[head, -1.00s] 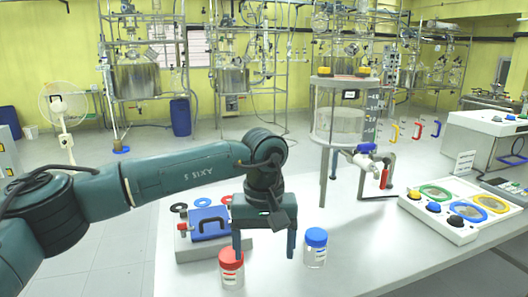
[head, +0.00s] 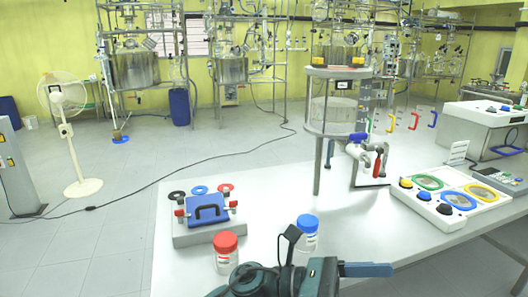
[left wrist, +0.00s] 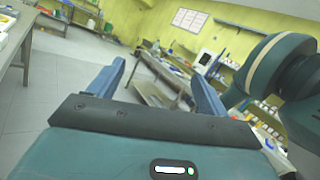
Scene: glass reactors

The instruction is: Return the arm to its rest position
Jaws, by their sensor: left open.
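My left arm and its gripper (head: 362,270) are low at the bottom edge of the head view, in front of the white table (head: 185,278). One blue finger shows there, pointing right; the rest of the arm is cut off by the frame. In the left wrist view, the two blue fingers of the left gripper (left wrist: 160,84) stand wide apart with nothing between them. My right gripper is in neither view.
The red-lidded jar (head: 226,252) and blue-lidded jar (head: 306,234) stand on the table close to the arm. Open floor lies left.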

